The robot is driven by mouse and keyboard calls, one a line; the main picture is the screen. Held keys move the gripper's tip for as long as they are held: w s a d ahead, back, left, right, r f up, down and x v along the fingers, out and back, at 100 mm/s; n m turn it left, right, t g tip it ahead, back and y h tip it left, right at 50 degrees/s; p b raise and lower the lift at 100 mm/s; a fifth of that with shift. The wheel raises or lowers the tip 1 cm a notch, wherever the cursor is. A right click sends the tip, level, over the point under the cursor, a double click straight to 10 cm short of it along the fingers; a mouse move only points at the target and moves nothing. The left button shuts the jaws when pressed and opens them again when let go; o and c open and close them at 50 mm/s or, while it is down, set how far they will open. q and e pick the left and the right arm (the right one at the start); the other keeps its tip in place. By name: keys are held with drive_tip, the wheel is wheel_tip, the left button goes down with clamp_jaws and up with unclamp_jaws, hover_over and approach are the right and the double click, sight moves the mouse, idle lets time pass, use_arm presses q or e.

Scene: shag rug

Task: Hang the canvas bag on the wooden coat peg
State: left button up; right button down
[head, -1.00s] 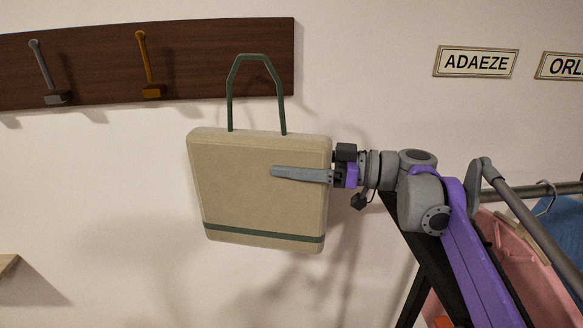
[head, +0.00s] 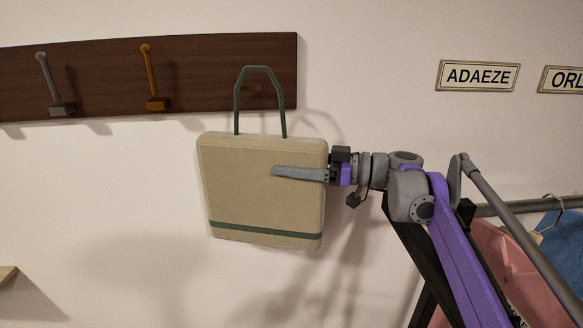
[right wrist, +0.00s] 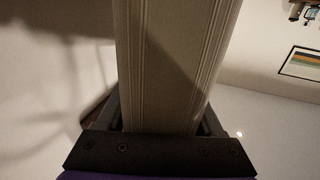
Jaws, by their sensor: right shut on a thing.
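The beige canvas bag (head: 262,205) has a dark green stripe and a stiff green loop handle (head: 238,105) standing up. It hangs upright in the air before the wall. My right gripper (head: 275,172) is shut on the bag's right side, one finger across its front face. The right wrist view shows the bag's side (right wrist: 175,65) filling the space between the fingers. My left gripper is not in view.
The dark wooden board (head: 205,75) also carries a grey peg (head: 48,80) and an orange-brown peg (head: 151,75). A clothes rail (head: 510,215) with garments stands at right. The wall around the bag's left side is clear.

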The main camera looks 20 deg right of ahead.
drive_tip(key=shift+w+d+f, duration=0.1)
drive_tip(key=shift+w, duration=0.55)
drive_tip(key=shift+w+d+f, duration=0.1)
drive_tip(key=shift+w, duration=0.5)
drive_tip(key=shift+w+d+f, duration=0.1)
drive_tip(key=shift+w+f, duration=0.15)
drive_tip(key=shift+f, duration=0.4)
drive_tip(key=shift+w+d+f, duration=0.1)
drive_tip(key=shift+w+f, duration=0.15)
drive_tip(key=shift+f, duration=0.35)
unclamp_jaws()
